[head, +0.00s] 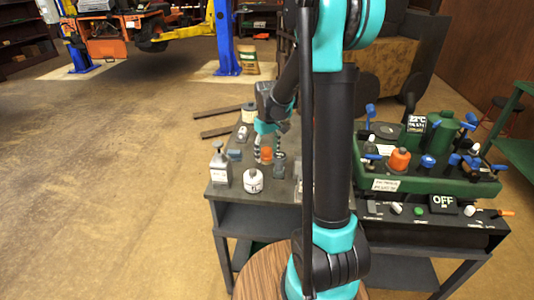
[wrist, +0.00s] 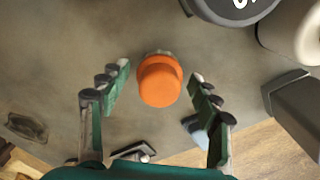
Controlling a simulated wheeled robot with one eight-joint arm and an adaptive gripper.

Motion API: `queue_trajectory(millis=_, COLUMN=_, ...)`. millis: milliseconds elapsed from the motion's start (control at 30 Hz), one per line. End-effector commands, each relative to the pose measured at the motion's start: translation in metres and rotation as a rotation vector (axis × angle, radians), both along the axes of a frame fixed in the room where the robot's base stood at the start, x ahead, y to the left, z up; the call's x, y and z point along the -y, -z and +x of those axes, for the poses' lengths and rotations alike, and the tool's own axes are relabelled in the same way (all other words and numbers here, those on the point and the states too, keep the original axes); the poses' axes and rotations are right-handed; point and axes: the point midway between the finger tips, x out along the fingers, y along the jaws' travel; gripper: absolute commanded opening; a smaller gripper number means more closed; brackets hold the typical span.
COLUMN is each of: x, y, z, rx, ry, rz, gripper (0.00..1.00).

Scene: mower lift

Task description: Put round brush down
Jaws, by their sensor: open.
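An orange round-topped piece (wrist: 160,82), which I take to be the round brush, stands on the dark grey worktop (wrist: 60,70). Its underside is hidden from above, so I cannot see bristles. In the head view the same orange piece (head: 266,154) stands near the middle of the left tabletop. My gripper (wrist: 160,76) is open, with one finger on each side of the orange piece and a visible gap to both.
A white jar (head: 253,181) and a grey dispenser (head: 219,165) stand at the table's front left. A pale roll (head: 248,113) stands at the back. A green tray (head: 430,188) of knobs and a black OFF panel (head: 445,208) lie to the right. Floor at left is clear.

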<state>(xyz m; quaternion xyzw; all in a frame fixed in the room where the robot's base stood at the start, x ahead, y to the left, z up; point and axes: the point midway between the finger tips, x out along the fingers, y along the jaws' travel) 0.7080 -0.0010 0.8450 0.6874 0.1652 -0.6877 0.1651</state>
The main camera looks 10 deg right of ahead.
Motion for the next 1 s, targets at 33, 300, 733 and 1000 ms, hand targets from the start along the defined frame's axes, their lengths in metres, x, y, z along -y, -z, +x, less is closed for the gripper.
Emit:
queue_trajectory(millis=33, x=0.000, y=-0.004, z=0.000, rx=0.000, ry=0.000, rz=0.000, gripper=0.63)
queue_trajectory(millis=300, x=0.000, y=-0.048, z=0.000, rx=0.000, ry=0.000, rz=0.000, gripper=0.63)
queue_trajectory(millis=733, x=0.000, y=-0.114, z=0.000, rx=0.000, ry=0.000, rz=0.000, gripper=0.63)
queue_trajectory(millis=1000, x=0.000, y=-0.120, z=0.000, rx=0.000, ry=0.000, rz=0.000, gripper=0.63)
